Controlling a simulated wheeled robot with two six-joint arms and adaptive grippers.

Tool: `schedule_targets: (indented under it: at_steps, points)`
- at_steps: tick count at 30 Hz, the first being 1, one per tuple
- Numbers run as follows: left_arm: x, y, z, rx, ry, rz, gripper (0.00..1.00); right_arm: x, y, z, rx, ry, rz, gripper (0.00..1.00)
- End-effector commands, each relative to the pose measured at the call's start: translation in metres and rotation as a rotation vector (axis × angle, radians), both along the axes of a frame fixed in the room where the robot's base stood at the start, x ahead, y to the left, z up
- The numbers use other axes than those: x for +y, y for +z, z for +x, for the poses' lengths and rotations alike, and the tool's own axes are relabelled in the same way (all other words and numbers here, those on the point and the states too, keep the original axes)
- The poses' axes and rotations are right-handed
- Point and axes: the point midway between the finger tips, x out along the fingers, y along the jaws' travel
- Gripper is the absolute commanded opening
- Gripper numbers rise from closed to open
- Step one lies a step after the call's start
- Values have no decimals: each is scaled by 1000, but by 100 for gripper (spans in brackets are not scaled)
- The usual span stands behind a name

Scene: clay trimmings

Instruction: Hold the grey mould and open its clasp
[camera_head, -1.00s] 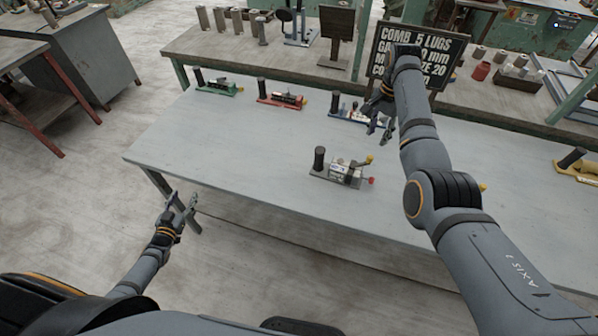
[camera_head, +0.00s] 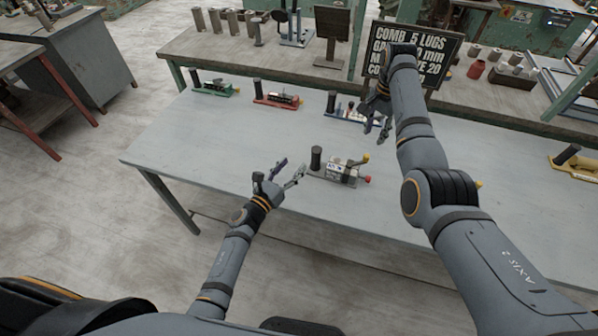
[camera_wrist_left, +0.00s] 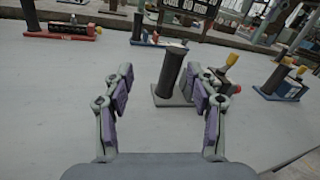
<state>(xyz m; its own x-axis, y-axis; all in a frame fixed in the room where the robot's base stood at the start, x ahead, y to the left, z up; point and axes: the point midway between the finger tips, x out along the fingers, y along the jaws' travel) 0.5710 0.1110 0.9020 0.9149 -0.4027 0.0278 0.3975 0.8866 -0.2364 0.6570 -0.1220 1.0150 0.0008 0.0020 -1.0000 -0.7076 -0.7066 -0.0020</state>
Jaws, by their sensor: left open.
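The grey mould (camera_head: 342,171) lies on the table near its front edge. It has an upright black handle (camera_head: 316,158) at its left end, a yellow-tipped lever and a red knob at its right end. I cannot tell the clasp's state. My left gripper (camera_head: 293,168) is open and empty, just left of the black handle and apart from it. In the left wrist view the handle (camera_wrist_left: 169,72) shows ahead, between the open fingers, and the right finger hides part of the mould. My right gripper (camera_head: 376,130) is open and empty, over the table beyond the mould.
A green mould (camera_head: 213,89), a red mould (camera_head: 276,101) and a blue mould (camera_head: 348,114) stand along the table's back. A yellow mould (camera_head: 577,165) stands at the right. A black sign (camera_head: 418,50) is behind. The table's left part is clear.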

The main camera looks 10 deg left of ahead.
Motion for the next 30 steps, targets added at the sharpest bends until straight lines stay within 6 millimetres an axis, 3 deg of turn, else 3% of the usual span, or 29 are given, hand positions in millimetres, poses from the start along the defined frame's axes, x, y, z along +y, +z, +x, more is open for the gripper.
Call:
schedule_targets:
  at_steps: [4, 11, 24, 30]
  points:
    - [-24, -2, -8, -60, -5, 189, 58, 0, 0, 0, 0, 0, 0, 38]
    - [-29, -2, -7, -75, -7, 236, 58, 0, 0, 0, 0, 0, 0, 38]
    - [-62, -1, 65, -75, -8, 231, 58, 0, 0, 0, 0, 0, 0, 38]
    - [-70, -3, 83, -73, -8, 231, 58, 0, 0, 0, 0, 0, 0, 38]
